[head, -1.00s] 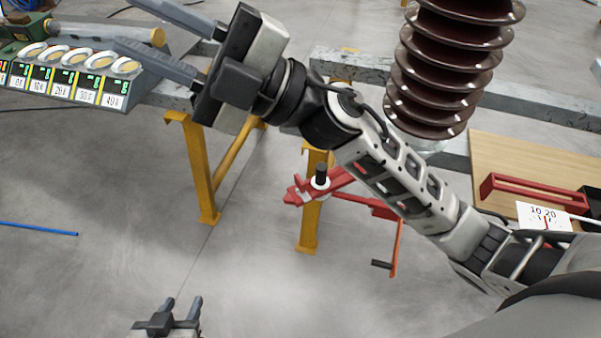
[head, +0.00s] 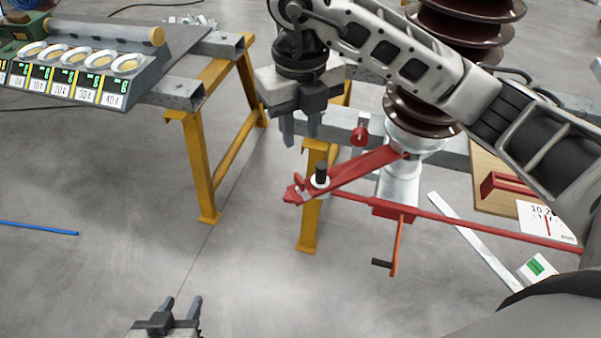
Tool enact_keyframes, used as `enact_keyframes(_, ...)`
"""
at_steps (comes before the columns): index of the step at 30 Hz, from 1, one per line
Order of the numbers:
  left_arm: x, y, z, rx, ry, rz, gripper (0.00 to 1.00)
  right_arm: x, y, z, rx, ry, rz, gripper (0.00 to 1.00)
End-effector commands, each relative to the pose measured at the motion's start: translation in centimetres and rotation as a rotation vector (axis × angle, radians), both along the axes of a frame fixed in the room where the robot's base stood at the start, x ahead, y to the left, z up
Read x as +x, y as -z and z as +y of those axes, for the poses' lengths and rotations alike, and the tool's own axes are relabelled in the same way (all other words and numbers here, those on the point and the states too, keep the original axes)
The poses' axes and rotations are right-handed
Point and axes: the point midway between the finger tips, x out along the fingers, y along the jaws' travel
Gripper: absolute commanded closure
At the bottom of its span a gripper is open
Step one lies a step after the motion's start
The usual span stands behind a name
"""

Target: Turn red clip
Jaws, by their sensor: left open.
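The red clip (head: 362,171) is a long red clamp at the middle of the head view, fixed by the white insulator base. A black knob on a white collar (head: 320,176) stands at its left end. A red rod with a crank and black handle (head: 383,264) hangs below it. My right gripper (head: 301,136) points down above and slightly left of the knob, apart from it, with its fingers spread and nothing between them. My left gripper (head: 182,302) is open and empty at the bottom edge, far from the clip.
A brown ribbed insulator (head: 425,105) stands behind my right arm. Yellow trestle legs (head: 200,170) and grey beams flank the clip. A panel with several dials (head: 75,75) sits at the upper left. A blue rod (head: 40,228) lies on the floor. The lower middle is clear.

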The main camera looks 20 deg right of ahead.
Motion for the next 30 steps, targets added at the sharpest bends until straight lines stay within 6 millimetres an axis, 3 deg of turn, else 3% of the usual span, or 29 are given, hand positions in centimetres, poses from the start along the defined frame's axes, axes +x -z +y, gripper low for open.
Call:
enact_keyframes(3, 0.0, 0.1, 0.0, 0.0, 0.0, -0.001, 0.59, -0.2, 2.9, 0.1, 0.003, 0.0, 0.008, 0.71)
enact_keyframes(15, 0.1, -0.7, 0.0, 0.0, 0.0, -0.005, 0.59, -0.1, 10.4, 0.0, 0.002, -0.001, 0.004, 0.71)
enact_keyframes(21, -0.1, -0.5, 0.1, 0.002, 0.0, 0.002, 0.59, -0.1, 11.9, 0.1, 0.003, -0.003, 0.002, 0.71)
enact_keyframes(30, -0.2, -0.2, 0.1, 0.004, -0.002, 0.007, 0.59, -0.1, 12.1, 0.1, 0.003, -0.003, 0.001, 0.71)
